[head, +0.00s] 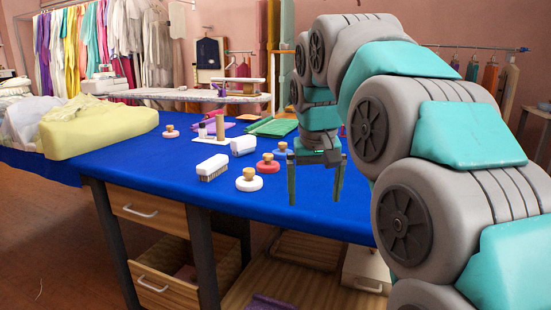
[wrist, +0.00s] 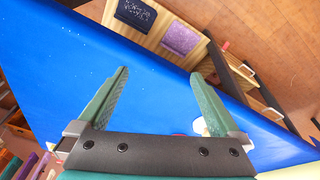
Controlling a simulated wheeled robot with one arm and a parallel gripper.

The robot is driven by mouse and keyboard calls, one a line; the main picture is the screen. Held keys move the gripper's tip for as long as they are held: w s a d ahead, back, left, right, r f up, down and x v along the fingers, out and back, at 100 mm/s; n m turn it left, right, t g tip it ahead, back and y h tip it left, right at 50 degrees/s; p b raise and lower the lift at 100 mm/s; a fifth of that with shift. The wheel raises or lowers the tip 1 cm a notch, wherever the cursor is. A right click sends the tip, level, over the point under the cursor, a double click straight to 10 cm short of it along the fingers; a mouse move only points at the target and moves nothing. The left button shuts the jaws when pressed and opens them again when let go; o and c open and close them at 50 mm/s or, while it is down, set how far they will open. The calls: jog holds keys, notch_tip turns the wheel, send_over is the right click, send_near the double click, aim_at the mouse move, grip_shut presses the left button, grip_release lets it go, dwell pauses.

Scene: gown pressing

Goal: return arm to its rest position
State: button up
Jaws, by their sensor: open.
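My gripper (head: 315,180) hangs at the end of my grey and teal arm, over the right part of the blue-covered table (head: 150,170) in the head view. Its two green fingers point down and stand wide apart with nothing between them. In the wrist view my gripper (wrist: 155,95) is also open and empty, with the blue cloth (wrist: 60,70) below it. My arm fills the right side of the head view and hides part of the table.
A yellow folded cloth (head: 95,128) lies at the left. Drawers (head: 150,207) are under the table. Clothes racks stand behind.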

jog(key=s+d+f+g, duration=0.1)
jog(key=s+d+f, duration=0.1)
jog(key=s+f, duration=0.5)
jog(key=s+d+f+g, duration=0.2)
jog(key=s+f, duration=0.6)
jog(key=s, duration=0.7)
jog(key=s+d+f+g, duration=0.1)
jog(key=s+d+f, duration=0.2)
jog(key=s+f, duration=0.5)
jog(key=s, duration=0.3)
jog(key=shift+s+f+m, duration=0.15)
jog(key=shift+m, duration=0.15)
